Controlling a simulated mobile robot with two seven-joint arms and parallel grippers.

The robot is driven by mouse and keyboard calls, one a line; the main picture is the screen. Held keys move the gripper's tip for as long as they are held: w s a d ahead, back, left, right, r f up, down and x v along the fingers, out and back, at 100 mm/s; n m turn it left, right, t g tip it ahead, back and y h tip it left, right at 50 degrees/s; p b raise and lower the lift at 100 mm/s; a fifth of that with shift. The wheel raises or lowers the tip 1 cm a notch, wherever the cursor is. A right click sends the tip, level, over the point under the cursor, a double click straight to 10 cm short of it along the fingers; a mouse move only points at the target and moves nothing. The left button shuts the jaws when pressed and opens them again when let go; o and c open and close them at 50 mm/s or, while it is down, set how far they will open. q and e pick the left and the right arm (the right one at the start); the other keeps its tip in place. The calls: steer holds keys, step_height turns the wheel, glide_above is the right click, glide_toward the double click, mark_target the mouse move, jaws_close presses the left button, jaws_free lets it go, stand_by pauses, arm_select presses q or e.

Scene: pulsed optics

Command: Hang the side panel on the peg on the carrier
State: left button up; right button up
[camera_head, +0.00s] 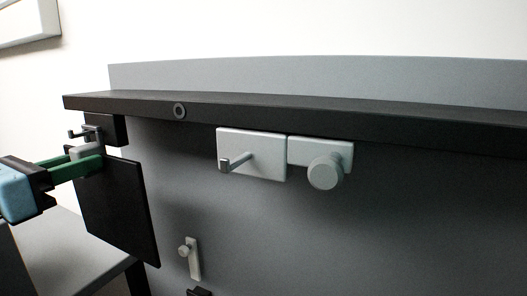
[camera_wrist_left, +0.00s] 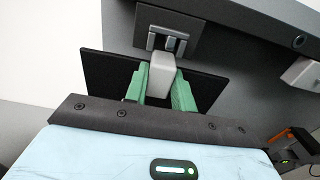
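The side panel (camera_head: 118,212) is a flat black square at the left, hanging tilted below the dark beam's left end. It also shows in the wrist view (camera_wrist_left: 104,72). My left gripper (camera_head: 94,164) has green fingers on both sides of the panel's light grey grip block (camera_wrist_left: 161,76). Just above is a black block (camera_head: 106,129) with a small grey hook-like peg (camera_head: 78,133); in the wrist view a grey bracket (camera_wrist_left: 167,42) sits behind the grip block. I cannot tell whether panel and peg touch.
A pale plate with a hooked peg (camera_head: 262,142) and a plate with a round knob (camera_head: 325,171) are on the dark front. A small knobbed plate (camera_head: 194,259) is lower down. A grey surface (camera_head: 66,250) lies below the panel.

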arm_select(q)
jaws_close()
steer(key=shift+r, duration=0.2)
steer(key=shift+r+p, duration=0.35)
steer(key=shift+r, duration=0.1)
